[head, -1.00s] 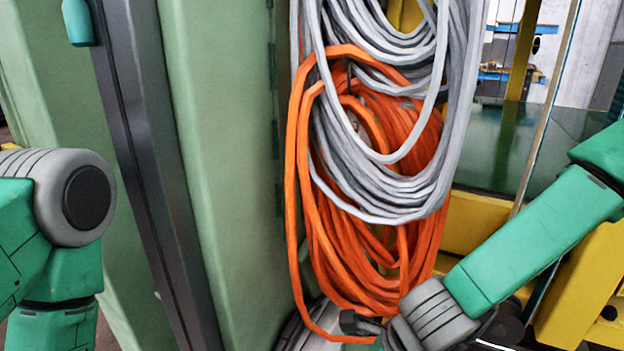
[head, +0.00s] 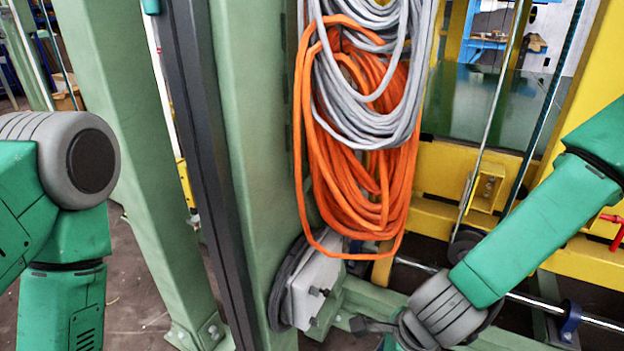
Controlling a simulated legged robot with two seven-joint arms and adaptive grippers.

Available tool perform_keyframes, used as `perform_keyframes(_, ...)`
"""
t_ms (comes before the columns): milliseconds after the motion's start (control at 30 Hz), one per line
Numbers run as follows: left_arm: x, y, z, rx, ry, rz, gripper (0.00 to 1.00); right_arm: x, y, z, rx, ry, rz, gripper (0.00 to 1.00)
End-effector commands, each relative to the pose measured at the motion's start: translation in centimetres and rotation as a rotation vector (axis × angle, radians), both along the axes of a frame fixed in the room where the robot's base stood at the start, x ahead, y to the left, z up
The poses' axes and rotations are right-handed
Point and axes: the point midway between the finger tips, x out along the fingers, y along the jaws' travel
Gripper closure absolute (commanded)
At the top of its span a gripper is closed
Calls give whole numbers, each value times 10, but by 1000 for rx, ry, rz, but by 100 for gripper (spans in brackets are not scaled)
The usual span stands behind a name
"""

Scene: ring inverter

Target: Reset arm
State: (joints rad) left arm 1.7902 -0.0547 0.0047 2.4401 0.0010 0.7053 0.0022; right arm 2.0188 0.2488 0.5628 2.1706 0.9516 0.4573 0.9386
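My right arm (head: 540,230) comes in from the right, its grey wrist joint (head: 440,312) low in the picture. Only a dark piece near its end (head: 372,324) shows at the bottom edge, and I cannot tell whether the fingers are open. My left arm (head: 40,220) stands at the left edge, bent downward, and its gripper is out of view. Nothing held by either arm can be seen.
Orange cable (head: 350,180) and grey cable (head: 375,120) hang in coils on a green column (head: 250,150). A grey box (head: 318,285) sits at the column's foot. Yellow frame beams (head: 450,170) stand behind my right arm. Floor (head: 135,290) shows at the lower left.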

Motion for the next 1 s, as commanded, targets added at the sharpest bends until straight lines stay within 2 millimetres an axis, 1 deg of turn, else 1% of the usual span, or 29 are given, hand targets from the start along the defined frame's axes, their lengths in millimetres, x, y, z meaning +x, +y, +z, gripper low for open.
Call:
perform_keyframes(33, 0, 0, 7, 0, 1, 0, 100, -9, -8, -2, -36, -7, 71, 100)
perform_keyframes(167, 0, 0, 20, 0, 1, 0, 100, -32, -31, -13, -133, -36, 293, 100)
perform_keyframes(267, -1, 0, 32, 0, 2, 0, 100, -53, -52, -20, -213, -55, 505, 100)
perform_keyframes(367, 0, 0, 46, 0, 2, 0, 100, -77, -76, -24, -292, -70, 762, 100)
perform_keyframes(467, 0, 0, 64, 0, 2, 0, 100, -107, -104, -22, -360, -83, 1077, 100)
perform_keyframes(500, 0, 0, 71, 0, 2, 0, 100, -120, -116, -19, -380, -88, 1218, 100)
perform_keyframes(600, 0, 0, 88, 0, 1, 0, 100, -150, -140, -10, -404, -103, 1555, 100)
perform_keyframes(700, 0, 0, 96, 0, 1, 0, 100, -169, -155, -3, -398, -121, 1782, 100)
perform_keyframes(800, 0, 0, 99, 0, 2, 0, 100, -178, -161, -1, -391, -134, 1894, 100)
perform_keyframes(1000, 0, 0, 97, 0, 2, 0, 100, -180, -162, -2, -387, -139, 1921, 100)
